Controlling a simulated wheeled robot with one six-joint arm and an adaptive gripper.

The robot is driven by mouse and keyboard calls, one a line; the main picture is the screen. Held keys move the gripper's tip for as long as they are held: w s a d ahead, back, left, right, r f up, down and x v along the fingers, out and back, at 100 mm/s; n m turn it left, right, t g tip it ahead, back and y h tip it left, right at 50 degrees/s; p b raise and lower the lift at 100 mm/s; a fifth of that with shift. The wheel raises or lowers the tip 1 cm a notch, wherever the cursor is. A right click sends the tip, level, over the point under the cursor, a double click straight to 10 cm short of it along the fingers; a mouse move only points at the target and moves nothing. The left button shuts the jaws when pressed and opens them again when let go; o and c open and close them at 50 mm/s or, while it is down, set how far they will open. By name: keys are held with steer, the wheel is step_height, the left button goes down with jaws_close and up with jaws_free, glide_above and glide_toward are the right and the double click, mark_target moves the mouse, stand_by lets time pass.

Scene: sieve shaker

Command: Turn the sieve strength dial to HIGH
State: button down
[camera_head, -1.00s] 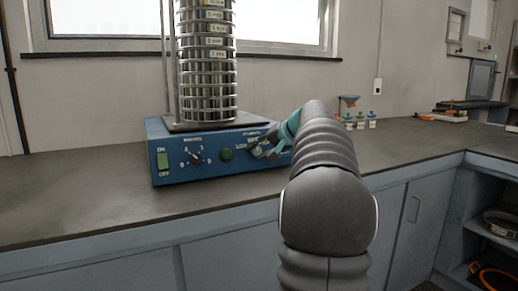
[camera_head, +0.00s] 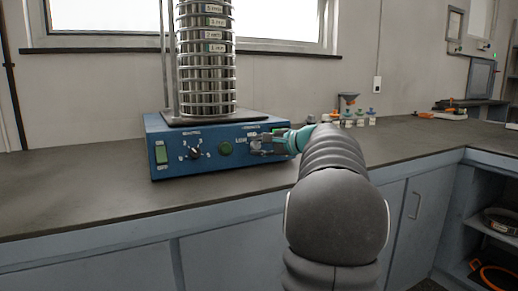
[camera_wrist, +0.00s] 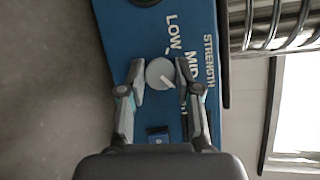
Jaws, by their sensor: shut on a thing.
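The strength dial (camera_wrist: 159,72) is a round grey knob on the blue front panel of the sieve shaker (camera_head: 165,172). In the wrist view, my gripper (camera_wrist: 160,80) has one finger on each side of it and is shut on it. The dial's white pointer line aims to the lower right, past the MID label (camera_wrist: 192,66) and away from the LOW label (camera_wrist: 172,32). The right finger covers the panel below MID, so the HIGH label is hidden. In the head view my gripper (camera_head: 262,145) is at the panel's right end and mostly hides the dial.
A tall stack of metal sieves (camera_head: 208,70) stands on the shaker. Small bottles (camera_head: 360,117) stand at the back right. The front counter is clear.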

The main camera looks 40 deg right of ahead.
steer(key=shift+m+h, duration=0.3)
steer(key=shift+m, duration=0.3)
steer(key=shift+r+t, duration=0.1)
steer(key=shift+t, duration=0.2)
steer(key=c, duration=0.8)
jaws_free()
steer(key=shift+w, duration=0.1)
steer(key=v, duration=1.2)
steer(key=shift+a, duration=0.1)
